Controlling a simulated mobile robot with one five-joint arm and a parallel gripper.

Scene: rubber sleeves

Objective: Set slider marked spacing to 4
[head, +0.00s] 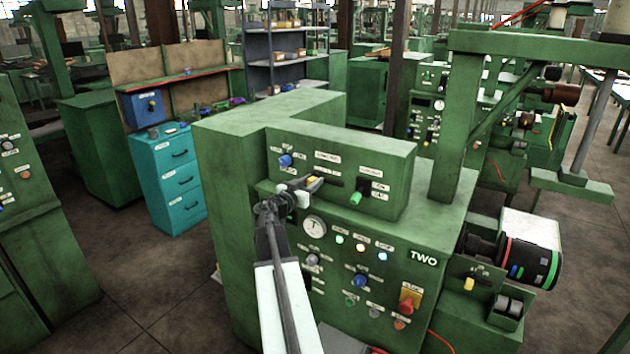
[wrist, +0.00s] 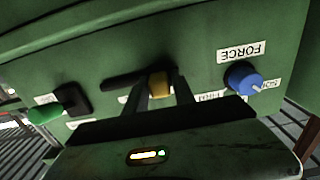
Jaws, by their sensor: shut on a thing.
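The slider has a yellow knob (head: 314,181) in a dark horizontal slot (head: 336,184) on the upper green panel of the machine marked TWO. The knob also shows in the wrist view (wrist: 159,86), between my two dark fingers. My gripper (head: 306,186) is shut on this knob. In the wrist view, the picture is turned upside down and the bare slot (wrist: 122,80) runs to the left of the knob. The label above the slot (head: 327,157) is too small to read. My fingers hide part of the scale strip (wrist: 208,97), so the setting cannot be read.
A blue knob labelled FORCE (wrist: 243,78) sits beside the slider, left of it in the head view. A green-handled switch (head: 357,197) is on the other side. A dial gauge (head: 315,227), lit lamps (head: 360,246) and several knobs are on the panel below.

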